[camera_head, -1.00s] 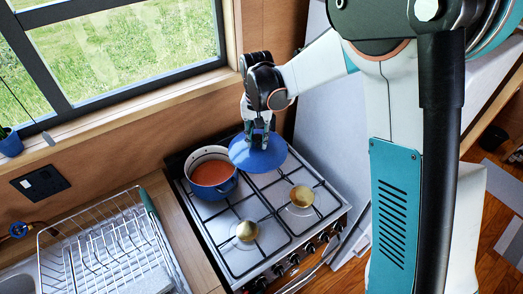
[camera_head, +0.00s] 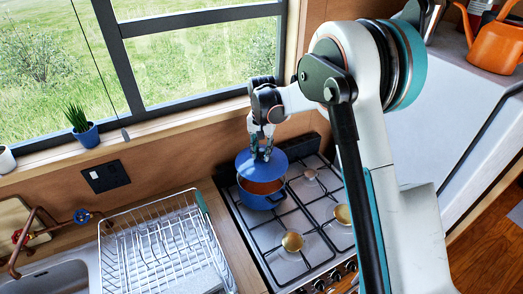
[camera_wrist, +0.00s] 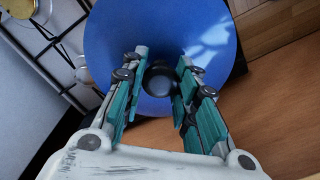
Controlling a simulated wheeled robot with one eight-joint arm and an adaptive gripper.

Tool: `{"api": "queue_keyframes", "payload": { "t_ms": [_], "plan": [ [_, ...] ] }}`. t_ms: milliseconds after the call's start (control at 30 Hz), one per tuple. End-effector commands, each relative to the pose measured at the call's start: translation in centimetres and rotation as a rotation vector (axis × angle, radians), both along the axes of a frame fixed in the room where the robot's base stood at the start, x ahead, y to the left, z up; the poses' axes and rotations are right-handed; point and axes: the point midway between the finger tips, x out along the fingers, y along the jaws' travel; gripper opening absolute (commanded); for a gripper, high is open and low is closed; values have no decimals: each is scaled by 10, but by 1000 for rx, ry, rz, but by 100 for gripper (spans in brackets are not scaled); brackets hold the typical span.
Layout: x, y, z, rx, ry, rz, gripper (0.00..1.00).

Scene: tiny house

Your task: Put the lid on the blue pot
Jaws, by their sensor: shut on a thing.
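The blue pot (camera_head: 263,200) with red-orange food in it stands on the back left part of the stove. The round blue lid (camera_head: 246,160) is held above the pot and hides the back part of its opening; food shows below the lid's front edge. My gripper (camera_head: 262,155) is shut on the lid's dark knob. In the wrist view, the fingers of my gripper (camera_wrist: 158,77) are on both sides of the knob (camera_wrist: 159,80), over the blue lid (camera_wrist: 165,30). The pot cannot be made out in the wrist view.
The stove (camera_head: 285,228) has black grates and brass-coloured burners. A wire dish rack (camera_head: 165,250) stands left of it, beside the sink (camera_head: 60,270). A wooden wall and window are behind. A potted plant (camera_head: 85,130) sits on the sill. An orange watering can (camera_head: 492,40) is at the upper right.

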Motion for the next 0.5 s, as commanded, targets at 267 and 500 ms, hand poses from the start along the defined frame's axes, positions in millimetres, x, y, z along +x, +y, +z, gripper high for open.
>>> {"api": "queue_keyframes", "payload": {
  "t_ms": [267,500],
  "plan": [
    [0,0,-24,0,0,1,0],
    [0,0,-46,0,0,1,0]
  ]
}}
